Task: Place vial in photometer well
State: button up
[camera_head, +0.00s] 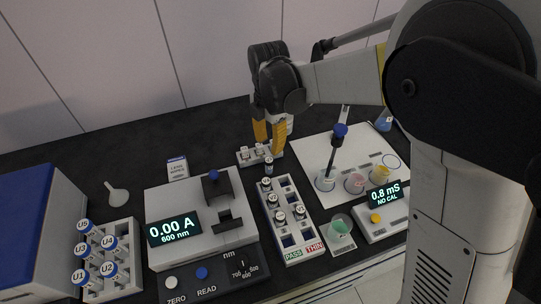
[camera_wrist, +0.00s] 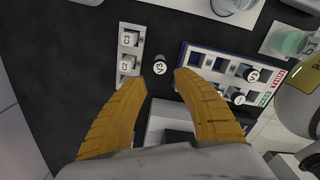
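My gripper (camera_head: 268,135) has two yellow fingers and points down over the back of the bench. Its fingers are apart in the wrist view (camera_wrist: 161,78). A dark-capped vial marked V3 (camera_wrist: 158,65) shows just beyond and between the fingertips, with no visible contact. A vial also shows just below the gripper in the head view (camera_head: 268,164), beside the small white holder (camera_head: 244,157). The photometer (camera_head: 165,195) reads 0.00 A at 600 nm. A black block with a blue knob (camera_head: 214,175) and a dark slotted fitting (camera_head: 229,219) are on its top; I cannot tell whether the well is open.
A rack marked PASS and THIN (camera_head: 293,256) holds several dark-capped vials right of the photometer. A blue-capped vial rack (camera_head: 122,283) is at left. Beakers (camera_head: 325,180) and a conductivity meter (camera_head: 384,214) stand at right. A small card box (camera_head: 177,168) is behind the photometer.

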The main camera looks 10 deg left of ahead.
aim_at(269, 160)
jog(key=f+b, duration=0.1)
jog(key=f, duration=0.3)
jog(key=shift+s+f, duration=0.15)
jog(key=shift+s, duration=0.05)
jog(key=f+b, duration=0.2)
jog(key=f, duration=0.3)
jog(key=shift+w+f+b, duration=0.1)
jog(key=shift+w+b, duration=0.1)
jog(key=shift+b, duration=0.2)
grip_shut()
